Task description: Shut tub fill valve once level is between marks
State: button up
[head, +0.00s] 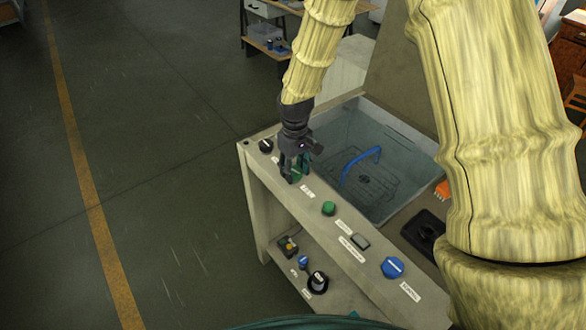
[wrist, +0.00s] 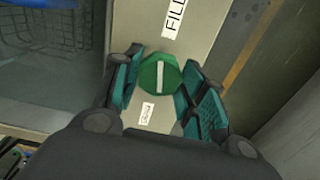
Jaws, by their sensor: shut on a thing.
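My gripper (head: 293,172) reaches down onto the near ledge of the bench, beside the tub. In the wrist view my gripper (wrist: 162,90) has its teal-padded fingers on both sides of a green knob (wrist: 157,67) with a white line, and is shut on it. A label reading FILL (wrist: 174,17) lies beside this knob. The white line runs roughly along the ledge's length. The tub (head: 335,125) is grey and holds a wire basket with a blue handle (head: 362,163). The water level and any marks cannot be made out.
Along the ledge are a black knob (head: 266,145), another green knob (head: 328,208), a grey square button (head: 360,241) and a blue knob (head: 392,267). A black tray (head: 425,230) and orange item (head: 442,190) lie right of the tub. A lower shelf holds small parts. The floor at left is clear.

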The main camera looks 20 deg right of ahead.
aim_at(295, 171)
jog(key=shift+s+f+m, duration=0.1)
jog(key=shift+s+m, duration=0.05)
jog(key=shift+m, duration=0.65)
dwell(2.7)
jog(key=o, duration=1)
jog(key=shift+o, duration=0.2)
notch_tip(295, 171, up, 12)
jog(key=shift+d, duration=0.1)
